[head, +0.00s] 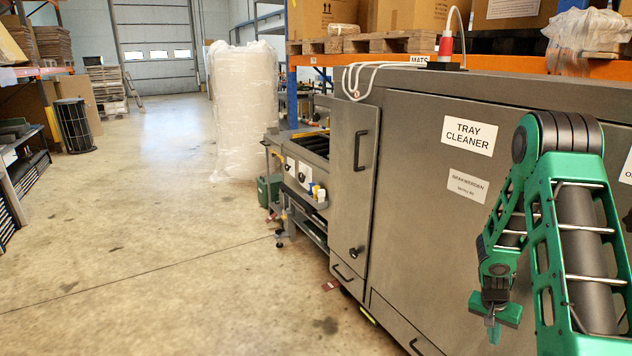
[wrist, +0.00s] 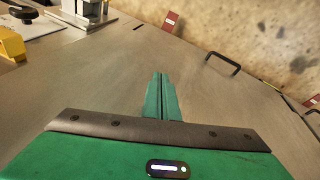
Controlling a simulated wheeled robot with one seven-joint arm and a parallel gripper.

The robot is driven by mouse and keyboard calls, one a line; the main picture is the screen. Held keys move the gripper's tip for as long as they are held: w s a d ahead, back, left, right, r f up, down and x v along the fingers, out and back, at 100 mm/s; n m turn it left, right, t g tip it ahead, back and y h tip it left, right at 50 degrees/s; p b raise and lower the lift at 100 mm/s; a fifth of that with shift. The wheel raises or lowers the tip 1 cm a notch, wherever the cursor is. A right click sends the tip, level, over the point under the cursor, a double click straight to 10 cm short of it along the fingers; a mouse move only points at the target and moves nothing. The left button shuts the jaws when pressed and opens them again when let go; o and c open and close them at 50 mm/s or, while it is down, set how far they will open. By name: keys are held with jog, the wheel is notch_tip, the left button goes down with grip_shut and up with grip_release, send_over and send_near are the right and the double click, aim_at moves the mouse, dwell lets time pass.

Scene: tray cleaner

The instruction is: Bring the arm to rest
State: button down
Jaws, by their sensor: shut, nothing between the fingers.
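My green arm is folded at the right of the head view, in front of the grey tray cleaner (head: 420,190). My gripper (head: 493,335) hangs at the arm's lower end and points down. In the wrist view my gripper (wrist: 161,90) shows its two green fingers pressed together with nothing between them. The machine's grey panel fills much of the wrist view behind the fingers. I cannot tell how far the gripper is from the panel.
A wrapped pallet stack (head: 243,110) stands beyond the machine. Open concrete floor (head: 160,230) lies to the left. A grey rack (head: 18,180) stands at the left edge. A black door handle (wrist: 222,63) shows in the wrist view.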

jog(key=s+a+r, duration=0.2)
jog(key=s+r, duration=0.2)
jog(key=r, duration=0.3)
jog(key=s+a+r+n+y, duration=0.15)
jog(key=s+r, duration=0.25)
jog(key=r, duration=0.4)
jog(key=s+a+r+m+h, duration=0.1)
jog(key=s+a+r, duration=0.1)
jog(key=s+r, duration=0.35)
jog(key=s+a+r+n+y, duration=0.1)
jog(key=s+a+r, duration=0.4)
jog(key=s, duration=0.3)
jog(key=s+a+r+n+y, duration=0.1)
jog(key=s+a+r+y, duration=0.1)
jog(key=s+a+r, duration=0.3)
jog(key=s+r, duration=0.1)
jog(key=s, duration=0.2)
jog(key=shift+s+a+n, duration=0.2)
jog(key=shift+n, duration=0.15)
jog(key=shift+w+f, duration=0.2)
jog(key=shift+w, duration=0.4)
